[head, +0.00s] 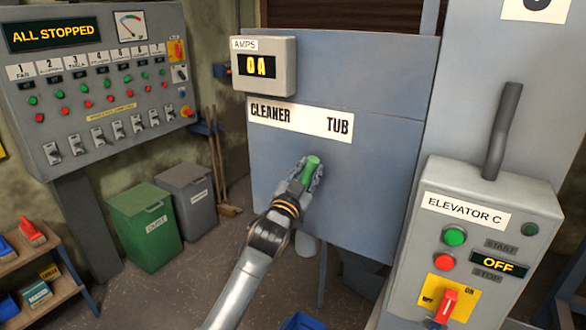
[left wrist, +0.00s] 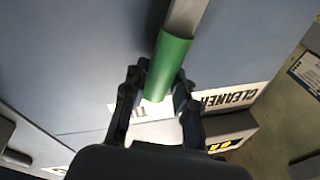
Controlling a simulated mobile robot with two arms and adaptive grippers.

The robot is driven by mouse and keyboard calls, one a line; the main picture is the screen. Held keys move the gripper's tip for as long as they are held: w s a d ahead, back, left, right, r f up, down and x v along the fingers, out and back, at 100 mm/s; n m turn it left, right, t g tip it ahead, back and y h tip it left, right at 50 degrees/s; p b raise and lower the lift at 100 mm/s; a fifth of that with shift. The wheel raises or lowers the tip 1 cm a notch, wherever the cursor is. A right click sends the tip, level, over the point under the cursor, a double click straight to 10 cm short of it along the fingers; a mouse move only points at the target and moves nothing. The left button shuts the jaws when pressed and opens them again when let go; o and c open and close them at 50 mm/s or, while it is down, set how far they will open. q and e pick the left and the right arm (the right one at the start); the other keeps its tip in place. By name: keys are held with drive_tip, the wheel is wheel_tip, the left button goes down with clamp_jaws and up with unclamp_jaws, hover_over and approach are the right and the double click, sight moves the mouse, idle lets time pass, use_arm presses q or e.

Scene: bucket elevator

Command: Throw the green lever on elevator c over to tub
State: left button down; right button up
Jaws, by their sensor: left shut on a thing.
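The green lever (head: 312,165) stands on the blue-grey front panel of elevator C, below a white label (head: 308,120) reading CLEANER on the left and TUB on the right. Its grip tip lies below the gap between the two words. My left gripper (head: 307,176) is shut around the grip. In the left wrist view my left gripper (left wrist: 158,88) has a finger on each side of the green lever (left wrist: 168,66), whose grey shaft runs up out of the picture. The lever's lower end is hidden by the gripper in the head view. My right gripper does not show.
An ammeter (head: 264,66) reads 0 A above the label. The ELEVATOR C box (head: 477,240) at the right reads OFF. A control panel (head: 95,90) at the left reads ALL STOPPED. Green and grey bins (head: 143,227) stand on the floor, left of my arm.

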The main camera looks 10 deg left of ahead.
use_arm(q)
drive_tip(key=d+f+m, duration=0.1)
drive_tip(key=s+d+m+b, duration=0.1)
drive_tip(key=d, duration=0.1)
drive_tip(key=shift+f+m+h, duration=0.3)
drive_tip(key=shift+f+h, duration=0.05)
drive_tip(key=shift+h, duration=0.05)
drive_tip(key=shift+s+d+f+m, duration=0.15)
drive_tip(key=shift+d+f+m, duration=0.05)
drive_tip(key=shift+d+m, duration=0.1)
drive_tip(key=shift+f, duration=0.1)
drive_tip(key=c, duration=1.1)
unclamp_jaws()
drive_tip(key=shift+c, duration=0.2)
drive_tip(key=shift+o, duration=0.5)
drive_tip(key=shift+d, duration=0.1)
drive_tip(key=v, duration=1.2)
